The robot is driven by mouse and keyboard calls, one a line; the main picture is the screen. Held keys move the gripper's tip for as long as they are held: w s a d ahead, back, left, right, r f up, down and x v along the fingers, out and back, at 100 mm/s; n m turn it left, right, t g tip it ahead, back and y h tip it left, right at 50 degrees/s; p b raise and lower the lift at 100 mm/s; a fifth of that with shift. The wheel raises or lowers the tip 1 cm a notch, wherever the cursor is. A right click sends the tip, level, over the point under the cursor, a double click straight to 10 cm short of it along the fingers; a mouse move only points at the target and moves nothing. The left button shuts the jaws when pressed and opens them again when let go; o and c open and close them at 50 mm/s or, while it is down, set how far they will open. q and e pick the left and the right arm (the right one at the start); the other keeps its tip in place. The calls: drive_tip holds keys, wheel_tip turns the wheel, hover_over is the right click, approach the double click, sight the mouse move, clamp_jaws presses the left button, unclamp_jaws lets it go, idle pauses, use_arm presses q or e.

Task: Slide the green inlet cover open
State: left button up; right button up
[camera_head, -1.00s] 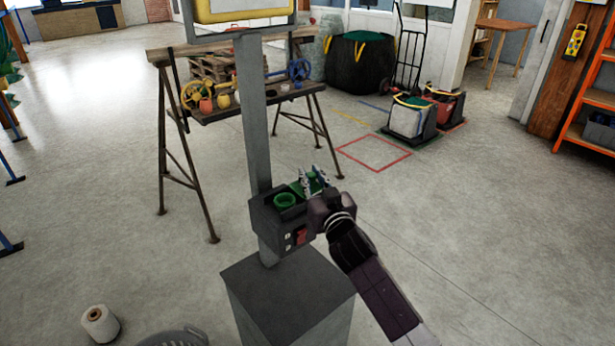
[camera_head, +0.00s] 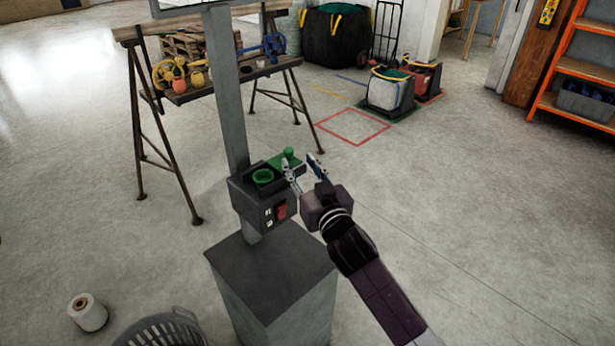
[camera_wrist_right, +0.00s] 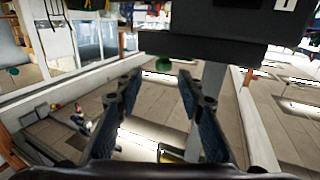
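The dark box on the grey post (camera_head: 228,110) has a round green inlet (camera_head: 262,177) in its top, with its opening uncovered. The green inlet cover (camera_head: 288,160) lies beside it, on the far right side of the box, with an upright green knob. My right gripper (camera_head: 303,168) is just right of the cover, fingers spread and empty, apart from the knob. In the right wrist view the open fingers (camera_wrist_right: 157,90) point toward the dark box (camera_wrist_right: 200,46), and a green knob (camera_wrist_right: 163,61) shows at its edge, beyond the fingertips. My left gripper is not in view.
A red switch (camera_head: 282,210) is on the box's front. A grey pedestal (camera_head: 270,270) stands below. A trestle bench (camera_head: 185,95) stands behind. A white spool (camera_head: 88,312) and a grey basket (camera_head: 165,332) are on the floor at lower left.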

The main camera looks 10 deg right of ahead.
drive_tip(key=v, duration=0.4)
drive_tip(key=shift+s+d, duration=0.15)
drive_tip(key=shift+s, duration=0.15)
